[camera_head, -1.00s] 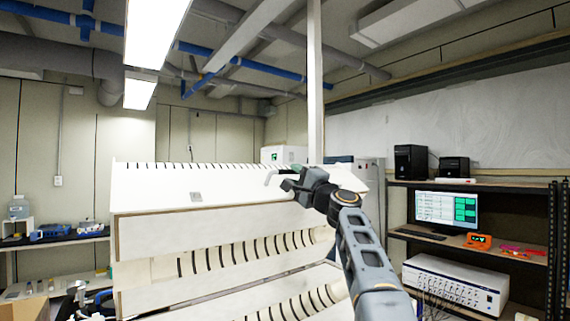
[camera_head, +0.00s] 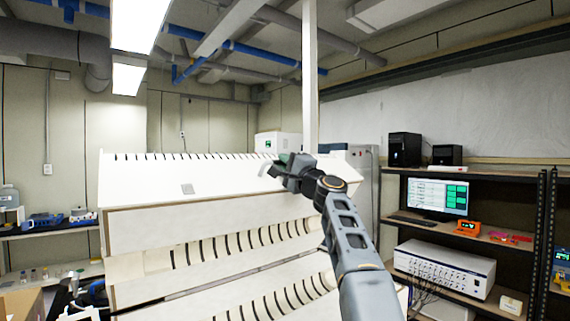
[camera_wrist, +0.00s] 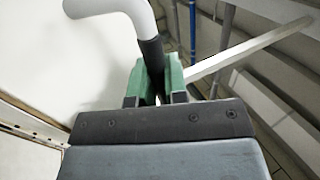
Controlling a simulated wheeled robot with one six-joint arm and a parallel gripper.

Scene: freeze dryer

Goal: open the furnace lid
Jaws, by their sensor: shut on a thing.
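The furnace (camera_head: 150,222) is a large white body in the middle of the head view, with rows of dark slots on its lower front. Its lid (camera_head: 225,180) is the sloping white upper panel with slots along its top edge. My gripper (camera_head: 282,166) is at the right part of the lid. In the wrist view, the green fingertips (camera_wrist: 155,82) are shut around the dark part of a bent handle (camera_wrist: 112,8), whose light grey part curves away to the upper left. The handle's far end is out of the wrist view.
A shelf rack at right holds a monitor (camera_head: 440,202), a white instrument box (camera_head: 445,268) and black boxes (camera_head: 405,150). A bench with blue devices (camera_head: 42,221) is at left. A thin white post (camera_head: 310,80) rises behind my gripper.

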